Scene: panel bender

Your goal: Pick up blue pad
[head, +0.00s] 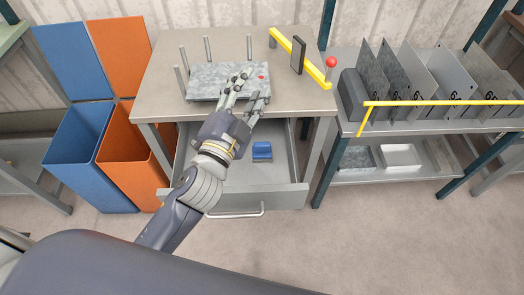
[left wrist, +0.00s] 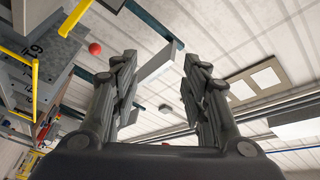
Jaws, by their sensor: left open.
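The blue pad (head: 262,151) lies inside the open drawer (head: 275,196) under the table, towards the drawer's back right. In the head view my left gripper (head: 250,86) is above and to the left of the pad, in front of the tabletop and a grey metal plate (head: 203,80). My left gripper also shows in the left wrist view (left wrist: 158,72), with its fingers apart and nothing held between them. The pad does not show in the left wrist view. My right gripper is in neither view.
Upright pins (head: 207,47) and a yellow bar (head: 305,60) stand on the table (head: 165,100). A red knob (head: 331,62) stands at its right edge. A shelf with several upright metal sheets (head: 440,72) is to the right. Blue (head: 88,170) and orange (head: 135,155) bins stand left. The floor in front is clear.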

